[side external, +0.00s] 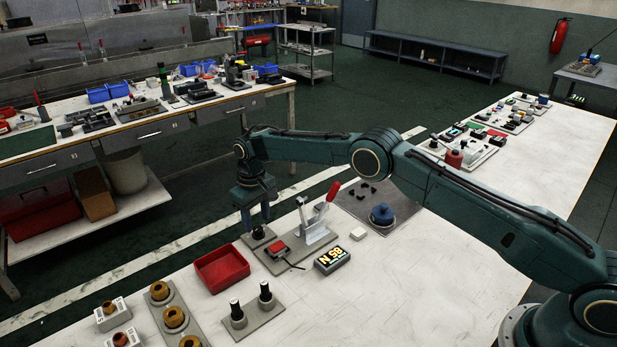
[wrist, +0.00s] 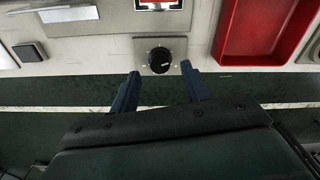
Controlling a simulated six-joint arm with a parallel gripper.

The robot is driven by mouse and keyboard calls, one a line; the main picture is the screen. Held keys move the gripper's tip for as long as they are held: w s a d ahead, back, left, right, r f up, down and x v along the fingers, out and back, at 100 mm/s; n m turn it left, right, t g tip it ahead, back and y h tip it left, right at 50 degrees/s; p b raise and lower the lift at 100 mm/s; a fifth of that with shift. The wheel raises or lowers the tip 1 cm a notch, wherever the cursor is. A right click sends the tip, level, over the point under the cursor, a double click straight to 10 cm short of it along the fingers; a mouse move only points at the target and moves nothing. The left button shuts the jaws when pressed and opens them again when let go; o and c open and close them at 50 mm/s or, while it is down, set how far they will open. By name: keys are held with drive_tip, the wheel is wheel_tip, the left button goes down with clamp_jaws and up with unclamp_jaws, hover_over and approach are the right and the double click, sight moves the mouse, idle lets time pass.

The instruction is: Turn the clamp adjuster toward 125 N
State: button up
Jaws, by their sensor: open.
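The clamp adjuster is a black round knob (side external: 259,233) on a small grey plate at the table edge. In the wrist view the knob (wrist: 160,60) sits just ahead of my fingertips, roughly centred between them. My gripper (side external: 257,217) points down over it, open, with a finger on either side in line. Whether the fingers touch the knob cannot be told. The toggle clamp (side external: 318,221) with its red upright handle stands to the right on a grey base plate (side external: 290,262). The force display (side external: 332,259) faces away upside down and seems to read 85 N.
A red tray (side external: 222,269) lies left of the clamp, close to the knob.

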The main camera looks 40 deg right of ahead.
wheel_tip(320, 180, up, 11)
idle(0.5)
drive_tip(key=shift+r, duration=0.15)
wheel_tip(320, 180, up, 15)
drive_tip(key=t, duration=0.1)
hover_over(258, 228)
drive_tip(key=s+d, duration=0.5)
drive_tip(key=s, duration=0.2)
drive_tip(key=s+d+r+m+t, duration=0.15)
drive_tip(key=s+d+r, duration=0.25)
drive_tip(key=s+r, duration=0.55)
drive_tip(key=s+d+t, duration=0.2)
drive_tip(key=s+d, duration=0.1)
drive_tip(key=s, duration=1.4)
drive_tip(key=s+d+f, duration=0.1)
drive_tip(key=s+f, duration=0.2)
drive_tip(key=s, duration=0.3)
drive_tip(key=s+d+f+t, duration=0.1)
drive_tip(key=s+f, duration=0.3)
drive_tip(key=s, duration=0.3)
drive_tip(key=shift+s+f+m, duration=0.2)
drive_tip(key=shift+m, duration=0.25)
